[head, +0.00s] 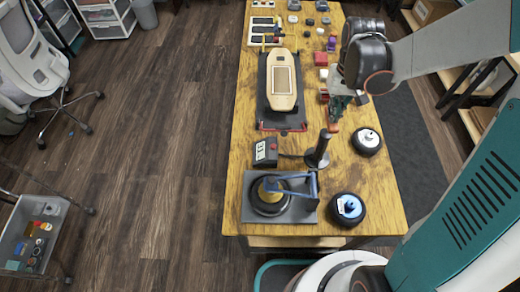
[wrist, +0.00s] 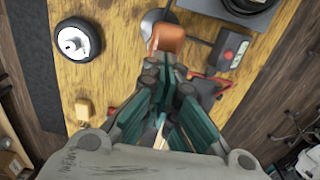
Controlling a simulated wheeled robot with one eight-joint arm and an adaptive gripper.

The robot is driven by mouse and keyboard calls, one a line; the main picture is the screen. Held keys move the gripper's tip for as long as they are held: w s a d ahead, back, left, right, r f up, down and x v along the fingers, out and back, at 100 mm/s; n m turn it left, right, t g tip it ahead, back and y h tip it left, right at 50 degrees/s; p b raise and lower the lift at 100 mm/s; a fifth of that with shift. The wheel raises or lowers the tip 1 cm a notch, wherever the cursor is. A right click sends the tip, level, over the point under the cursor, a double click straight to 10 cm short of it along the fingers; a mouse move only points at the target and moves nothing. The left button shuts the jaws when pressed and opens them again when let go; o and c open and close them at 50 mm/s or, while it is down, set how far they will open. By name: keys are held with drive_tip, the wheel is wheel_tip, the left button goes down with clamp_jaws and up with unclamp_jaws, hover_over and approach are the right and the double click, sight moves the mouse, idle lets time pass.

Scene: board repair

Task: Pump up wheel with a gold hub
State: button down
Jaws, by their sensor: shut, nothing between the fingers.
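The wheel with a gold hub (head: 270,182) lies flat on a grey plate (head: 300,215) at the table's near left, partly under a blue frame (head: 314,186). A black upright post on a round base (head: 318,152) and a box with a lit display (head: 265,152) stand just behind it; the box also shows in the wrist view (wrist: 232,48). My gripper (head: 336,118) is shut and empty above the right half of the table, behind the post and away from the gold-hub wheel. An orange-brown piece (wrist: 167,37) shows just beyond its fingertips; whether they touch is unclear.
A white-hub wheel (head: 367,140) and a blue-hub wheel (head: 348,208) lie on the right side of the table. A skateboard deck (head: 283,80) rests on a dark stand at the middle left. Small blocks and tools lie at the far end.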

drive_tip(key=shift+f+b, duration=1.95)
drive_tip(key=shift+f, duration=0.65)
drive_tip(key=shift+r+p, duration=3)
drive_tip(key=shift+r, duration=1.2)
drive_tip(key=shift+f, duration=0.2)
drive_tip(key=shift+f+b, duration=3.4)
drive_tip(key=shift+f, duration=0.55)
drive_tip(key=shift+r+p, duration=2.95)
drive_tip(key=shift+r, duration=1.15)
drive_tip(key=shift+r+p, duration=1.75)
drive_tip(key=shift+r, duration=0.75)
